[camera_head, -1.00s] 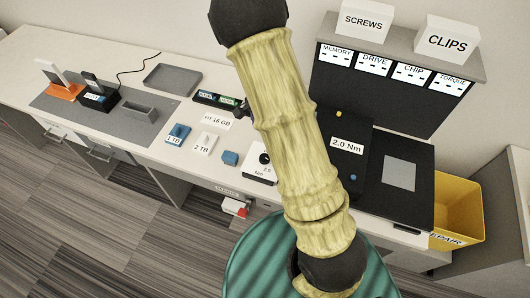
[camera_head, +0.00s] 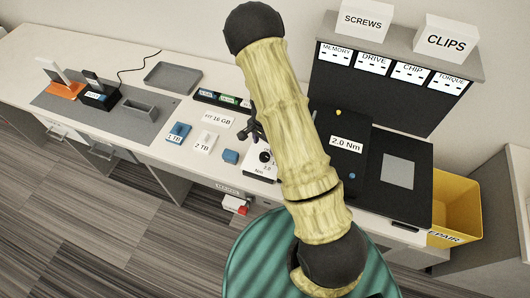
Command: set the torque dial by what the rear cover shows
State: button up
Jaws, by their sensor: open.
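The torque dial is a black knob (camera_head: 265,157) on a white box (camera_head: 256,174) near the table's front edge. Small print with "Nm" shows on the box, but I cannot read the setting surely. The rear cover (camera_head: 350,165) is a dark panel to the right, partly hidden behind my arm. A white label (camera_head: 347,144) on it reads "2.0 Nm". My gripper (camera_head: 254,134) is dark, open and empty, just behind and above the knob in the picture. My arm hides part of it, and I cannot tell whether it touches the box.
Blue blocks (camera_head: 179,132) and a white block (camera_head: 204,143), with "1 TB" and "2 TB" labels, lie left of the dial. A grey tray (camera_head: 172,77) is farther back. A shelf (camera_head: 400,45) with part labels stands behind the cover. A yellow bin (camera_head: 458,205) is right.

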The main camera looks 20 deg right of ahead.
aim_at(265, 156)
notch_tip(265, 156, down, 7)
jog(key=shift+r+p, duration=0.1)
jog(key=shift+p, duration=0.45)
jog(key=c, duration=1)
